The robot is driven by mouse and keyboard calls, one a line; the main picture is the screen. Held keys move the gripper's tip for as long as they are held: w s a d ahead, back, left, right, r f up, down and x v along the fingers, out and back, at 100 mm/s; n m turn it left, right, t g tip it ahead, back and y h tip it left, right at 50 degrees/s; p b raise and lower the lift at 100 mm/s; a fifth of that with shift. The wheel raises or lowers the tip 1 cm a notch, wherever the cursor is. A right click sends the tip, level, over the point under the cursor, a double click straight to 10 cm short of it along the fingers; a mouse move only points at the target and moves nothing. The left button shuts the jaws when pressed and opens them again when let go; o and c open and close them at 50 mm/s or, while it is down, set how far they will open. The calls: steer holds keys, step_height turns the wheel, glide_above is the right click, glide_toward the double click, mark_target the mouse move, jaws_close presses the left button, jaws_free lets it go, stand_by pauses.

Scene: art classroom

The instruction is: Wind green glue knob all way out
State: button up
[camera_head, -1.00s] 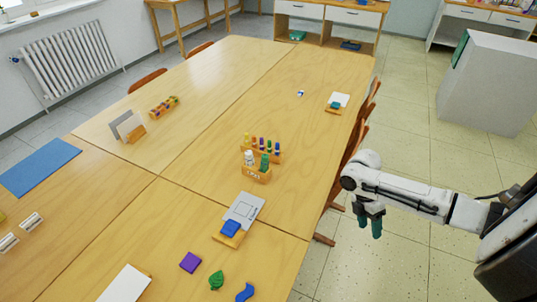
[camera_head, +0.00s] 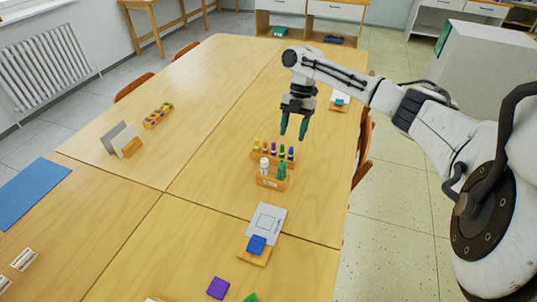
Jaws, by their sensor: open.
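The green glue (camera_head: 282,171) stands upright in the front wooden holder (camera_head: 271,183) on the table, beside a white bottle (camera_head: 264,166). Its knob is too small to make out clearly. My gripper (camera_head: 293,126) is open and empty, pointing down above the table, over or just behind the rack of coloured pieces. It looks higher than the glue and apart from it.
A wooden rack (camera_head: 258,155) with several coloured pieces stands right behind the glue holder. A card with a blue block (camera_head: 257,244) lies in front. A purple square (camera_head: 218,288) lies nearer. The table left of the holder is clear.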

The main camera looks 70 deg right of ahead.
mark_target(283, 163)
steer(key=x, duration=0.3)
steer(key=p+x, duration=0.1)
steer(key=x, duration=0.3)
steer(key=w+x, duration=0.1)
steer(key=x, duration=0.2)
steer(key=shift+a+f+p, duration=0.25)
steer(key=shift+p, duration=0.05)
steer(key=shift+c, duration=0.5)
jaws_close()
